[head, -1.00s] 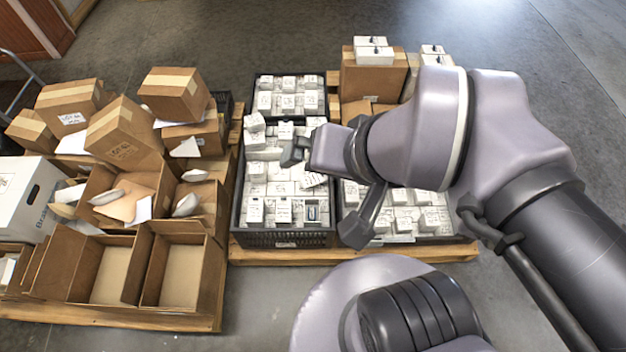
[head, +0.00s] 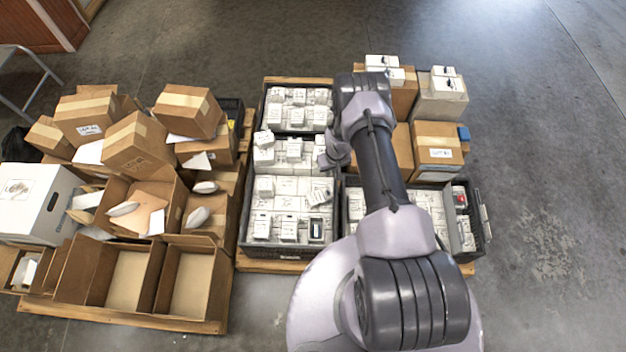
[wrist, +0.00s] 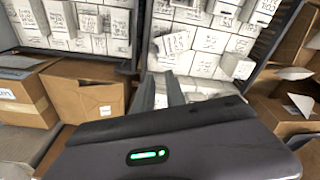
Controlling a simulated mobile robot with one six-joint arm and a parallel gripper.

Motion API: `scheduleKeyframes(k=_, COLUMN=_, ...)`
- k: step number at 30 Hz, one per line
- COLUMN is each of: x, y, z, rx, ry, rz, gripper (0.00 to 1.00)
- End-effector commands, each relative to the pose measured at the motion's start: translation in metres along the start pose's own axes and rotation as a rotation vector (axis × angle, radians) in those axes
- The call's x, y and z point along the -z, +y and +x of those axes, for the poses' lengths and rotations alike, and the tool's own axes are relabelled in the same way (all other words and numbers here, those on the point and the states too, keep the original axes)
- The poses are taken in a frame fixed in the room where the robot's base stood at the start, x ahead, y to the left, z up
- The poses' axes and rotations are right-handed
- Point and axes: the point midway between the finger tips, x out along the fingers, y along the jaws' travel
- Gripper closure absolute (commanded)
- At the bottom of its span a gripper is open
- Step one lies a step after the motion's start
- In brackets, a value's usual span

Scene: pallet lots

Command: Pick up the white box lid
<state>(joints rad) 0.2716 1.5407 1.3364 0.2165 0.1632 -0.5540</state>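A white box (head: 50,207) with a dark hand hole stands on the left pallet in the head view. Its pale top (head: 30,183) carries dark lettering. I cannot tell whether that top is a separate lid. My gripper (head: 330,157) is over the right side of the black crates of small white boxes, well to the right of the white box. In the wrist view its two dark fingers (wrist: 162,90) stand apart with nothing held between them. The wrist view does not clearly show the white box.
Black crates (head: 290,250) of small white cartons fill the middle pallet. Tilted brown cartons (head: 137,145) and open empty boxes (head: 128,280) crowd the left pallet. More cartons (head: 437,142) stand at the right. Grey floor (head: 540,200) is clear at far right.

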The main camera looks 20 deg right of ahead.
Motion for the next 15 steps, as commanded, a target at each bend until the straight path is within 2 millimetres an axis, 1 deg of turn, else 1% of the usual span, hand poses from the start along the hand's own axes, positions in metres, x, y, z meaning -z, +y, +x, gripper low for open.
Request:
scheduleKeyframes(k=1, x=-0.009, y=0.001, z=0.01, rx=-0.001, ry=-0.006, rz=-0.005, gripper=0.85)
scheduleKeyframes(k=3, x=-0.015, y=0.001, z=0.025, rx=-0.002, ry=-0.009, rz=-0.009, gripper=0.85)
scheduleKeyframes(k=5, x=-0.016, y=0.001, z=0.042, rx=-0.002, ry=-0.01, rz=-0.01, gripper=0.85)
scheduleKeyframes(k=9, x=-0.017, y=0.001, z=0.089, rx=-0.001, ry=-0.011, rz=-0.01, gripper=0.85)
scheduleKeyframes(k=12, x=-0.017, y=0.001, z=0.117, rx=-0.001, ry=-0.011, rz=-0.009, gripper=0.85)
scheduleKeyframes(k=15, x=-0.017, y=0.001, z=0.134, rx=-0.001, ry=-0.011, rz=-0.009, gripper=0.85)
